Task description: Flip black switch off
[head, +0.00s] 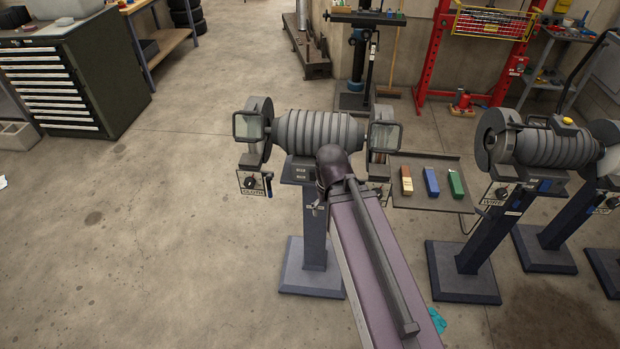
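A small black switch knob (250,182) sits on a light plate marked CLOTH, below the left wheel of the near bench grinder (318,132). It is too small to tell its position. Another dark knob (500,192) is on the WIRE plate of the grinder at the right. My arm (365,255) reaches up from the bottom edge to the front of the near grinder and covers part of its middle and stand. My gripper does not show; the arm seems to hide it.
A tray (430,198) with brown, blue and green blocks is right of the near grinder's stand (313,265). More grinders on pedestals (465,270) stand at the right. A drawer cabinet (90,90) is at the left.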

